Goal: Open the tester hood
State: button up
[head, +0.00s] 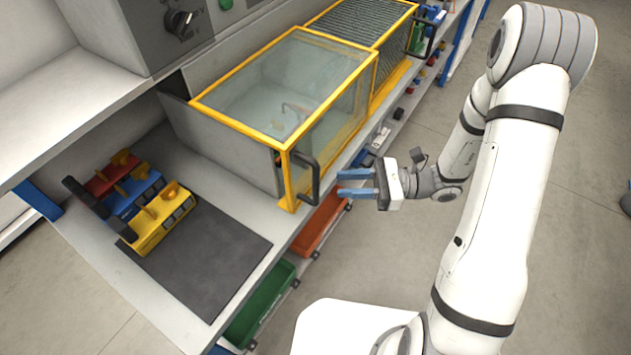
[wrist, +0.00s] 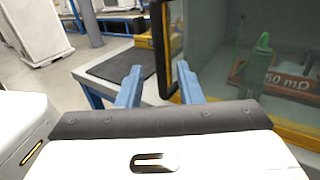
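The tester hood (head: 285,85) is a clear box with a yellow frame, standing shut on the bench in the head view. Its black bar handle (head: 315,180) is on the front near the lower corner. In the wrist view the handle (wrist: 161,55) shows as a dark upright bar, lined up between the fingers. My gripper (head: 339,183) is open and empty, its blue fingers pointing at the handle from the right. In the head view a small gap shows between fingertips and handle. The wrist view also shows both fingers of my gripper (wrist: 159,68) spread apart.
A dark mat (head: 200,262) lies left of the hood, with red, blue and yellow (head: 163,218) blocks at its back edge. A second yellow-framed box with a grille (head: 362,22) adjoins the hood. Green (head: 262,300) and orange bins (head: 322,222) sit under the bench edge. Open floor lies right.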

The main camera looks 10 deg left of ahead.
jog(key=p, duration=0.1)
send_over(316, 203)
jog(key=shift+w+a, duration=0.1)
jog(key=shift+w, duration=0.3)
jog(key=shift+c, duration=0.4)
grip_shut()
